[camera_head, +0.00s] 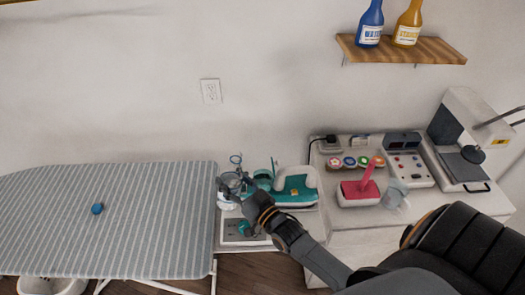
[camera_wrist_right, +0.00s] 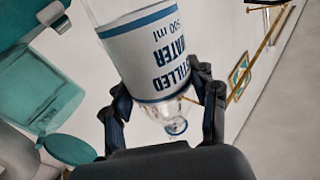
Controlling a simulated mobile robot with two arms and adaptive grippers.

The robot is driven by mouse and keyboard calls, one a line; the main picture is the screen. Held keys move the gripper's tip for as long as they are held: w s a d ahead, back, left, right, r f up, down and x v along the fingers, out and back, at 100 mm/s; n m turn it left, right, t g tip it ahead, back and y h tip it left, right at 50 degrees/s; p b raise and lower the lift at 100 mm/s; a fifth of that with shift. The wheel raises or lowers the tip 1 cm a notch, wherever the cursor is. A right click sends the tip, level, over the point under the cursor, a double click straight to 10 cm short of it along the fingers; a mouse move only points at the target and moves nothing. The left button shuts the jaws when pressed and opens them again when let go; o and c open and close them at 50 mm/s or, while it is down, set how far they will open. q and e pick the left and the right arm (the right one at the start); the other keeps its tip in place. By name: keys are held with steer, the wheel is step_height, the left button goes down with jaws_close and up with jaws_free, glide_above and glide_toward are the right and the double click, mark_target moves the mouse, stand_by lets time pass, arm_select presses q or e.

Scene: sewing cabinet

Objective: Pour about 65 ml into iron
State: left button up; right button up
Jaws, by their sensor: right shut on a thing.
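My right gripper (camera_head: 240,188) is shut on a clear bottle (camera_head: 227,204) with a white label reading distilled water, 500 ml. In the right wrist view the bottle (camera_wrist_right: 148,55) sits between the fingers, its label print upside down in the picture and its narrow clear end towards the palm. The teal and white iron (camera_head: 292,188) is just right of the gripper in the head view. A teal translucent part (camera_wrist_right: 38,95) and a small round teal flap (camera_wrist_right: 68,149) show left of the bottle in the wrist view. The water level and any flow cannot be made out. My left gripper is out of view.
A white cabinet (camera_head: 350,240) at right holds a pink-handled tool (camera_head: 362,190), several round spools, a control box (camera_head: 404,165) and a machine (camera_head: 465,135). Two bottles stand on a wall shelf (camera_head: 405,50).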

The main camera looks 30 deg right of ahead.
mark_target(237, 178)
step_height(237, 178, up, 3)
steer(key=n+p, duration=0.1)
steer(key=p, duration=0.1)
steer(key=shift+f+p, duration=0.1)
steer(key=shift+p, duration=0.2)
steer(key=shift+n+g+p, duration=0.3)
steer(key=shift+n+p, duration=0.05)
steer(key=shift+n, duration=0.15)
steer(key=shift+r+n, duration=0.25)
steer(key=shift+n, duration=0.25)
